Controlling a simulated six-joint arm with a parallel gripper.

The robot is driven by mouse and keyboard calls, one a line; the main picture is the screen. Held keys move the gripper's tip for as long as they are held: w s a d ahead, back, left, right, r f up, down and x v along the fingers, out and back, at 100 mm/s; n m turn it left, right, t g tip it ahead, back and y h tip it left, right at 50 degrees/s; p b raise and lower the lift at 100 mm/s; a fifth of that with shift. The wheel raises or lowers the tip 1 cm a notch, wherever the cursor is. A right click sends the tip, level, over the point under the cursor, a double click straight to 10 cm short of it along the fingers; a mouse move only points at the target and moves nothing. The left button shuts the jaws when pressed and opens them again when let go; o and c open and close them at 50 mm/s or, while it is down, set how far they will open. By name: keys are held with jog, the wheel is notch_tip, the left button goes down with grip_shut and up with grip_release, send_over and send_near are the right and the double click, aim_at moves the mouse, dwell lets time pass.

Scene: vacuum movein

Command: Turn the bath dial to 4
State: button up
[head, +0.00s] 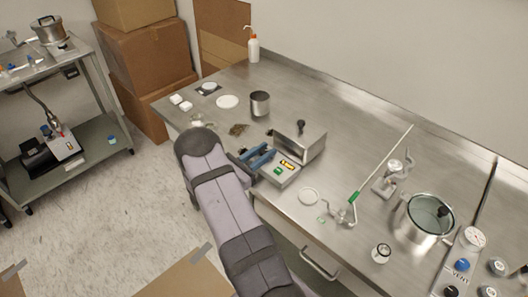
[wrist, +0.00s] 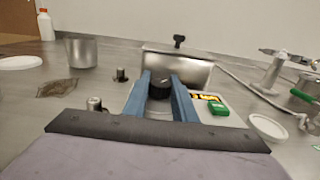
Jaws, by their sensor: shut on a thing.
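The bath is a steel box (head: 303,143) with a low light-grey control panel in front, right of the middle in the head view. The box also shows in the wrist view (wrist: 190,69). Its black dial (wrist: 160,88) stands between my two blue fingers in the wrist view, and the fingers close on its sides. My gripper (head: 264,157) reaches over the left of the panel in the head view and hides the dial there. The dial's numbers and pointer cannot be read. A yellow-lit display (head: 287,164) and a green switch (head: 278,171) are on the panel, right of my fingers.
A steel beaker (head: 260,104) stands behind and left of the bath. A black knob (head: 301,127) tops the box. A white dish (head: 309,196), a clamp with a rod (head: 346,213) and a steel pot (head: 428,222) are to the right. A white bottle (head: 253,48) stands at the back.

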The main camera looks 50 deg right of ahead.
aim_at(264, 150)
jog(key=shift+f+m+g+b, duration=0.1)
jog(key=shift+m+g+b, duration=0.3)
jog(key=shift+b, duration=0.2)
jog(key=g+b, duration=0.1)
jog(key=m+g+b, duration=0.1)
jog(key=b, duration=0.1)
jog(key=m+g+b, duration=0.1)
jog(key=g, duration=0.1)
jog(key=shift+w+f+y, duration=0.1)
jog(key=shift+f+y, duration=0.15)
jog(key=shift+y, duration=0.15)
jog(key=m+g+y+b, duration=0.1)
jog(key=m+g+b, duration=0.1)
jog(key=b, duration=0.1)
jog(key=m+g+y+b, duration=0.1)
jog(key=m+g+b, duration=0.1)
jog(key=g+b, duration=0.1)
jog(key=shift+r+g+y, duration=0.15)
jog(key=shift+g+y, duration=0.15)
jog(key=shift+y, duration=0.1)
jog(key=shift+m, duration=0.3)
jog(key=shift+r+m+g+y+b, duration=0.3)
jog(key=shift+g+y+b, duration=0.1)
jog(key=shift+g+b, duration=0.15)
jog(key=o, duration=1)
jog(key=shift+o, duration=0.2)
notch_tip(264, 150, up, 10)
